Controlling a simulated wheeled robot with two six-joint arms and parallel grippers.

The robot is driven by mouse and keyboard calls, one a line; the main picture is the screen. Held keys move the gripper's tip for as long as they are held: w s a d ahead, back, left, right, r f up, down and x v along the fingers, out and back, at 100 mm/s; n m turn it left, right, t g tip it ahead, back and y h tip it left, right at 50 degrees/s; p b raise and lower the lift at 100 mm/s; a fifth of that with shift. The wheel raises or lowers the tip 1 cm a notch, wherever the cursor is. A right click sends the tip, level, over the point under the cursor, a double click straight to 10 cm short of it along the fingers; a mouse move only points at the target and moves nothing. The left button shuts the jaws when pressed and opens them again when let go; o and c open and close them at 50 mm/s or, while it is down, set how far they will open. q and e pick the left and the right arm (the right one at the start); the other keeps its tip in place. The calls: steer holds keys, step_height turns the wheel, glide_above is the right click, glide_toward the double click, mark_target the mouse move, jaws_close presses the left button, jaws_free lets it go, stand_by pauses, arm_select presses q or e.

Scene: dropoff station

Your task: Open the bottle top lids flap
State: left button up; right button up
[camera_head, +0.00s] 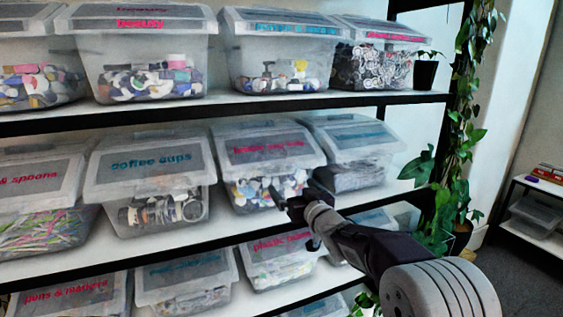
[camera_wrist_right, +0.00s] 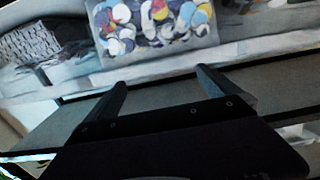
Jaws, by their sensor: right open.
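The bottle tops bin is a clear tub on the middle shelf with red lettering, too blurred to read surely, on its lid flap (camera_head: 268,143). The flap looks shut. Colourful caps (camera_head: 255,190) show through its front; they also show in the right wrist view (camera_wrist_right: 150,24). My right gripper (camera_head: 295,190) is in front of the tub's lower right part, below the lid rim. In the right wrist view its two fingers (camera_wrist_right: 163,85) are apart with nothing between them. Contact with the tub cannot be told. My left gripper is not in view.
A coffee cups bin (camera_head: 150,163) stands to the left and a grey-filled bin (camera_head: 352,145) to the right, both close by. The upper shelf edge (camera_head: 220,109) runs above the lids. More bins fill the lower shelf. A trailing plant (camera_head: 468,120) hangs at the right.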

mark_target(282, 174)
steer(key=p+x, duration=0.4)
steer(key=x, duration=0.4)
steer(key=shift+w+r+p, duration=0.15)
steer(key=shift+w+p, duration=0.05)
steer(key=shift+p, duration=0.15)
steer(key=shift+w, duration=0.4)
steer(key=shift+s+a, duration=0.1)
